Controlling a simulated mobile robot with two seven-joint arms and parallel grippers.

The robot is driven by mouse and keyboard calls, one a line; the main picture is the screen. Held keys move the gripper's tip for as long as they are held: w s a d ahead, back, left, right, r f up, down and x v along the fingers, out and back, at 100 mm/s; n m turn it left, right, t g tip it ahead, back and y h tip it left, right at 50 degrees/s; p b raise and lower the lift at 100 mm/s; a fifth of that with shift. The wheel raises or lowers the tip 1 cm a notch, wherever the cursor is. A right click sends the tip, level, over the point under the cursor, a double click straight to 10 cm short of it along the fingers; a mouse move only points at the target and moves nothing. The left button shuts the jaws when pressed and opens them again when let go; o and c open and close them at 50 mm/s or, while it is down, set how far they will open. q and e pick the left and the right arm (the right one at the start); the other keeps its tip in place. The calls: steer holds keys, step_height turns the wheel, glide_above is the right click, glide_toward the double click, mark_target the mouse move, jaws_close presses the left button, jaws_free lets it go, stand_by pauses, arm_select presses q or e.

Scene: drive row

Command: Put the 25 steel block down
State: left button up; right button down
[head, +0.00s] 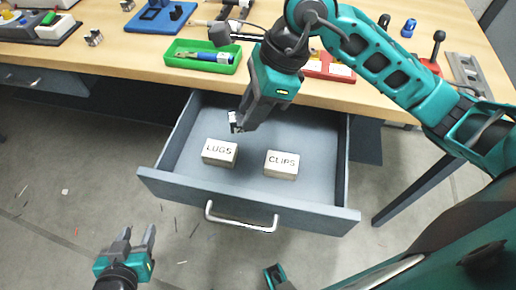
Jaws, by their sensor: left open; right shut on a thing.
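My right gripper (238,122) comes down over the open drawer, behind the LUGS box. It is shut on a small light grey piece (234,116), which looks like the steel block. The fingers hide most of it and no number can be read. I cannot tell whether it touches the drawer floor. My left gripper (136,240) is open and empty, low at the left, in front of the drawer and over the floor.
The open grey drawer (305,203) holds a LUGS box (219,153) and a CLIPS box (281,164). Its back right floor is bare. On the wooden bench (120,60) are a green tray (203,56), a blue fixture (160,17), small metal pieces (94,37) and a red tray (330,68).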

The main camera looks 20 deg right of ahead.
step_height(320, 180, down, 17)
steer(key=shift+f+b, duration=0.15)
steer(key=shift+b, duration=0.9)
steer(key=shift+f, duration=0.25)
steer(key=c, duration=0.9)
jaws_free()
steer(key=shift+r, duration=0.1)
steer(key=p+v, duration=0.1)
steer(key=v, duration=1.1)
steer(key=shift+r, duration=0.15)
